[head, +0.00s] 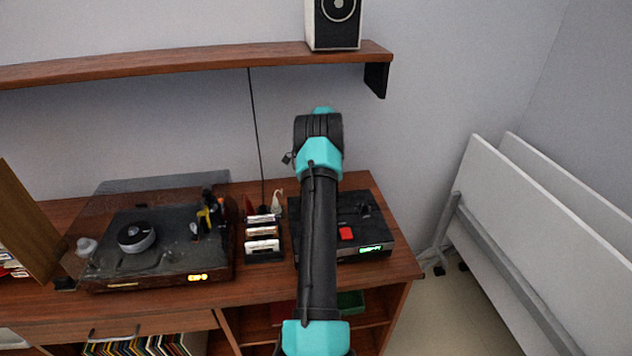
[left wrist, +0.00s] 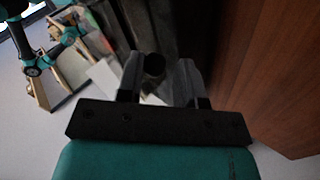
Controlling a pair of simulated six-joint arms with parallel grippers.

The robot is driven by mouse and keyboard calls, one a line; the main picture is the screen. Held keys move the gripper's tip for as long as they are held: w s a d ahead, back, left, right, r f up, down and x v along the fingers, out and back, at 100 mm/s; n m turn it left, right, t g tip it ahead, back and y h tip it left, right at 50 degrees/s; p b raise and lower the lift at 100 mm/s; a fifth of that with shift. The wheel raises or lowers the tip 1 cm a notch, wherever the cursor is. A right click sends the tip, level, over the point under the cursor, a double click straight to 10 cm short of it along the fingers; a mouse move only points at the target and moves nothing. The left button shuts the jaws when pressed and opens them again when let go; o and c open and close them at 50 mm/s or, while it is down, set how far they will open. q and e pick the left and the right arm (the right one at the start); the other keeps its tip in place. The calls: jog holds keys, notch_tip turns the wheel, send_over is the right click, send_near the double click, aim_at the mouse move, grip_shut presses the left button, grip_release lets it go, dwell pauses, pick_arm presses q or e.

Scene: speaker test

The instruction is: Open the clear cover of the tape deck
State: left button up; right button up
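The tape deck (head: 378,231) is a dark box on the right part of the wooden cabinet, with a red part on top and a lit green display on its front. One of my arms crosses in front of it and hides its left and middle part. I cannot make out its clear cover or whether it is shut. That arm, which looks like my right one, reaches up over the deck; its gripper is hidden. My left gripper (left wrist: 158,82) is in the left wrist view, fingers apart, with nothing clearly held. It does not show in the head view.
A turntable (head: 160,278) with a clear lid stands left on the cabinet (head: 400,266). A rack of cassettes (head: 262,246) sits between it and the deck. A shelf (head: 200,62) with a speaker (head: 333,24) runs above. White panels (head: 540,225) lean at right.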

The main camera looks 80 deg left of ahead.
pick_arm(q)
jog(key=shift+s+d+f, duration=0.1)
jog(key=shift+d+f, duration=0.2)
jog(key=shift+f, duration=0.1)
jog(key=r, duration=0.4)
jog(key=shift+a+r, duration=0.2)
jog(key=shift+r, duration=0.05)
jog(key=d, duration=0.3)
jog(key=s+d, duration=0.1)
jog(key=d, duration=0.3)
jog(key=s+d, duration=0.1)
jog(key=d, duration=0.2)
jog(key=shift+d+r, duration=0.25)
jog(key=shift+d, duration=0.05)
jog(key=c, duration=0.4)
jog(key=o, duration=0.4)
jog(key=d, duration=0.2)
jog(key=s+d, duration=0.1)
jog(key=d, duration=0.1)
jog(key=shift+s+d+r, duration=0.1)
jog(key=shift+r, duration=0.15)
jog(key=shift+d, duration=0.35)
jog(key=shift+r, duration=0.1)
